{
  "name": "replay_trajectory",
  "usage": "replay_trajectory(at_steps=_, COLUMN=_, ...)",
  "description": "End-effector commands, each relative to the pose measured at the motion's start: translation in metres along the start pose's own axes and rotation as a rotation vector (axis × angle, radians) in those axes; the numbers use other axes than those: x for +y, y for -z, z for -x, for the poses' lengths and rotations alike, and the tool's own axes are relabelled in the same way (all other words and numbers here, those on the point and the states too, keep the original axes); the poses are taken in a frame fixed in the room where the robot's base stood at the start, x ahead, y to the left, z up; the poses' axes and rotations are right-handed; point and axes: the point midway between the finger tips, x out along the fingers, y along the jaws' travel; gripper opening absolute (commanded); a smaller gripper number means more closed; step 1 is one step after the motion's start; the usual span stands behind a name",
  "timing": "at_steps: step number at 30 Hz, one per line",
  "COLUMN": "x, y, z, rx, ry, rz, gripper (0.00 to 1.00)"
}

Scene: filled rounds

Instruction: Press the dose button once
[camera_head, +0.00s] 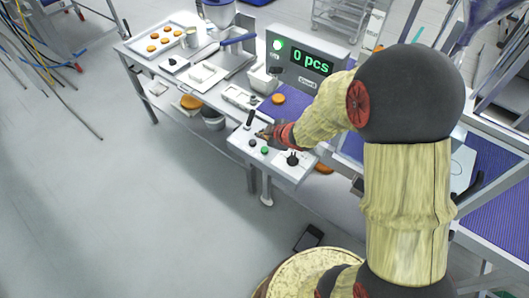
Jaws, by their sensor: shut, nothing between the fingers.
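A white control panel (278,172) stands at the front of the table. It carries a green button (265,150), a dark button (252,142), a black dial (292,158) and a black upright lever (249,118). No label that names the dose button is readable. My gripper (262,134) is over the back part of the panel, just behind the green and dark buttons and right of the lever. It looks dark, shut and empty. Whether its tips touch the panel cannot be told. My wrist hides the panel's back right part.
A display (312,62) behind the panel reads "0 pcs", with a lit green lamp (278,45) on its housing. A tray (150,40) of round pieces lies at the back left. One round piece (278,99) is on the blue belt. The floor at left front is clear.

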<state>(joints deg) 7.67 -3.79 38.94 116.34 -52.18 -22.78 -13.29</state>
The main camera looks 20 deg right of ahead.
Motion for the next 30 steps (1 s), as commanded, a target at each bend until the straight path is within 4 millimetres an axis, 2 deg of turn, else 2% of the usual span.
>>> replay_trajectory(at_steps=1, x=-0.006, y=-0.006, z=-0.009, rx=0.0, ry=0.0, rz=0.0, gripper=0.0)
replay_trajectory(at_steps=12, x=-0.026, y=-0.026, z=-0.036, rx=0.0, ry=0.0, rz=-0.001, gripper=0.0)
replay_trajectory(at_steps=30, x=-0.028, y=-0.028, z=-0.038, rx=0.0, ry=0.0, rz=0.0, gripper=0.0)
